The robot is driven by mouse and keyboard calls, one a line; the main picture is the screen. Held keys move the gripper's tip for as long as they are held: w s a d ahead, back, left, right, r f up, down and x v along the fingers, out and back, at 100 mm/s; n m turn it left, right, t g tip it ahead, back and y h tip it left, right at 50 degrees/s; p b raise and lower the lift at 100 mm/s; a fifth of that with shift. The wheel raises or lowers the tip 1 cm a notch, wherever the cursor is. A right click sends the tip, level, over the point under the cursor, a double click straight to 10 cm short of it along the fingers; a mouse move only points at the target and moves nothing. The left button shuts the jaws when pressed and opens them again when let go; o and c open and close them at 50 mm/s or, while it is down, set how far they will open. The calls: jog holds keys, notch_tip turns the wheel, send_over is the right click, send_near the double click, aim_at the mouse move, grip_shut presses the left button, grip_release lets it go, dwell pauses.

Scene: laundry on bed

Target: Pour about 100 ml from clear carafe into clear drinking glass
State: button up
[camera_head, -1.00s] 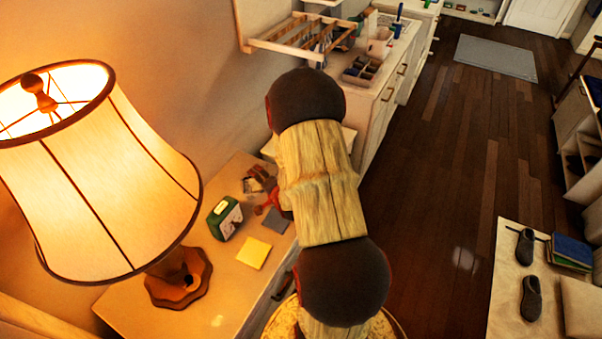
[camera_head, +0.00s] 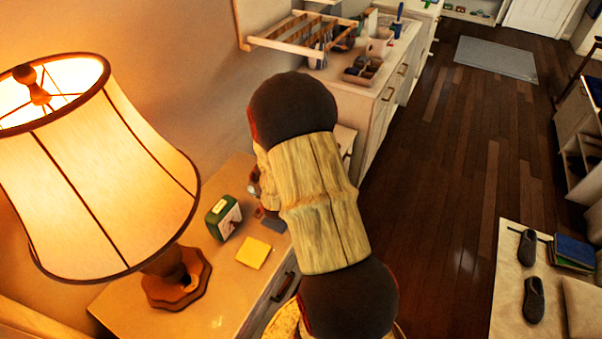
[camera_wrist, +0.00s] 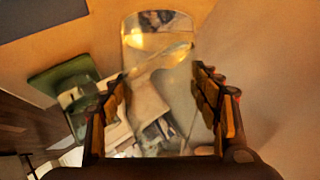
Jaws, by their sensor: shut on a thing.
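My gripper (camera_wrist: 163,88) is shut on a clear vessel, which I take to be the clear carafe (camera_wrist: 158,62). Its see-through wall and round end show between and beyond the two fingers in the wrist view. The end away from the palm lies toward the top of that picture. I cannot tell how much liquid is in it. In the head view my arm hides most of the gripper and the carafe above the nightstand. I cannot make out the clear drinking glass in either view.
A lit lamp (camera_head: 110,190) stands at the left on the nightstand (camera_head: 130,305). A green clock (camera_head: 222,217), also in the wrist view (camera_wrist: 62,85), and a yellow note (camera_head: 254,252) lie near my arm. A dresser (camera_head: 385,100) with trays stands behind.

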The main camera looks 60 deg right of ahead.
jog(key=shift+w+a+r+n+g+h+p, duration=0.1)
jog(key=shift+w+r+n+g+h+p, duration=0.1)
jog(key=shift+n+g+h+p, duration=0.4)
jog(key=shift+f+n+g+h, duration=0.25)
jog(key=shift+n+g+h, duration=0.15)
jog(key=shift+n+h, duration=0.35)
jog(key=shift+s+d+f+n+g+h+p, duration=0.15)
jog(key=shift+d+f+n+g+h+p, duration=0.2)
jog(key=shift+n, duration=0.3)
jog(key=shift+a, duration=0.1)
jog(key=shift+r, duration=0.1)
dwell(1.4)
